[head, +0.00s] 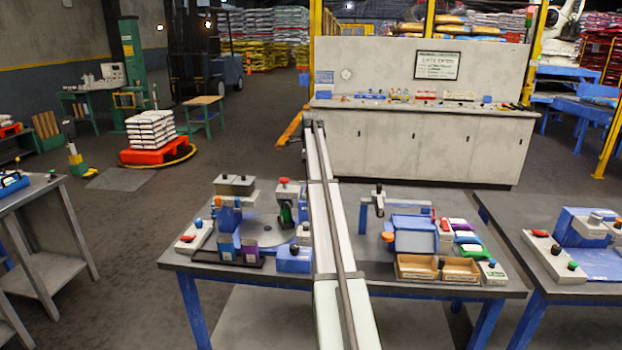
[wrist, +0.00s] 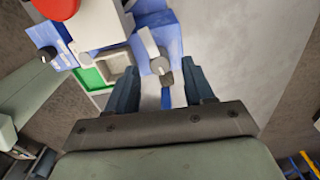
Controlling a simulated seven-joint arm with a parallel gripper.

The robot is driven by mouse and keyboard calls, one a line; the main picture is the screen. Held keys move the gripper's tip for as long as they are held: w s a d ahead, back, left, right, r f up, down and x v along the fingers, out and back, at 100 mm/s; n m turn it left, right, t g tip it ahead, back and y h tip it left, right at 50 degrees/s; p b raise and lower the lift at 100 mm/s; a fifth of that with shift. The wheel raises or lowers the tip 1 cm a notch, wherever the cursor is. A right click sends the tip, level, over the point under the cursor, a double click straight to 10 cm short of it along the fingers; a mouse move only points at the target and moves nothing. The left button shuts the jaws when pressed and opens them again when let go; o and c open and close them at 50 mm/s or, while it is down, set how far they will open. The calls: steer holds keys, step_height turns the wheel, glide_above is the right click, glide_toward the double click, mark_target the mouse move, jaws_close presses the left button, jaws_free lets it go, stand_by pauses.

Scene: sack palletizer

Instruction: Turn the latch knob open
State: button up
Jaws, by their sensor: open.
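In the wrist view, a grey lever-like knob (wrist: 157,64) sits on a blue plate (wrist: 168,37); it looks like the latch knob. Its dark end points toward my gripper. My gripper (wrist: 160,75) is open, its two dark fingers spread with the knob seen between them. Nothing is held. I cannot tell whether the fingers touch the knob or how far above it they are. My gripper is not clearly visible in the head view, and I cannot tell there which fixture carries this knob.
In the wrist view, a red knob (wrist: 57,7) and a green-edged tray (wrist: 92,77) lie left of the fingers. In the head view, the table (head: 185,262) carries blue fixtures, a grey disc (head: 262,232) and brown bins (head: 417,267). Other benches stand at both sides.

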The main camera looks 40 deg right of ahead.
step_height(320, 180, up, 12)
stand_by(0.4)
steer(key=shift+a+f, duration=0.1)
stand_by(0.4)
